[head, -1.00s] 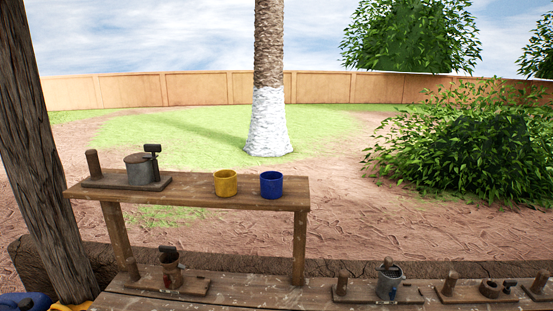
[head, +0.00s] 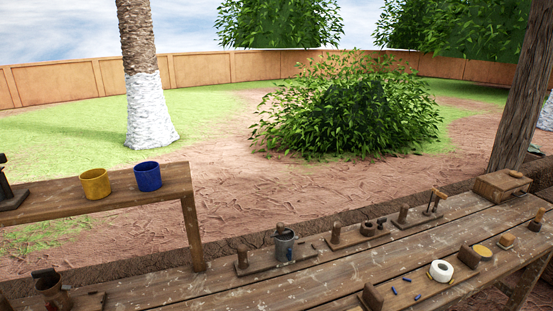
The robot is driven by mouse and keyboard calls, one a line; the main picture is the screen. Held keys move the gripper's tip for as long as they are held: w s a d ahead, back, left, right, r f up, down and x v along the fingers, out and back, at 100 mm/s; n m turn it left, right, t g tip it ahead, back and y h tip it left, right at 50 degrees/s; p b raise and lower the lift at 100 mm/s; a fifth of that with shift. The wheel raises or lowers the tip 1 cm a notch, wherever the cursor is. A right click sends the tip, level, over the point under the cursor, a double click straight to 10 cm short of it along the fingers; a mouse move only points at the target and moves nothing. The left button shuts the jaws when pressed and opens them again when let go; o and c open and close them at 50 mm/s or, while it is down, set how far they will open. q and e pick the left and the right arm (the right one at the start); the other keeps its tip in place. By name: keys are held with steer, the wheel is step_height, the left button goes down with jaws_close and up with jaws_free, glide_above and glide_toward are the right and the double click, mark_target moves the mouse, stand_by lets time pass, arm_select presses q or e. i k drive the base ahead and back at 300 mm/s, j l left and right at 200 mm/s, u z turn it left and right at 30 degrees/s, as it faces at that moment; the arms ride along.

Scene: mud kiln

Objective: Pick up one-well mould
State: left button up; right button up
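I cannot tell for sure which thing is the one-well mould. Several small boards with upright posts stand along the long wooden bench in the head view. One carries a grey metal cup (head: 285,244), one a dark ring (head: 368,229), and one a T-shaped tool (head: 436,201). A wooden box (head: 501,187) sits at the bench's far right end. Neither of my grippers is in view.
The bench (head: 335,275) has bare planks between the boards. A raised shelf (head: 130,208) at left holds a yellow cup (head: 95,184) and a blue cup (head: 147,176). A white roll (head: 441,270) lies near the front. A wooden post (head: 522,95) stands behind the bench.

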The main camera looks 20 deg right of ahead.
mark_target(441, 271)
steer(key=z, duration=1.95)
steer(key=u, duration=0.1)
steer(key=i+l, duration=0.05)
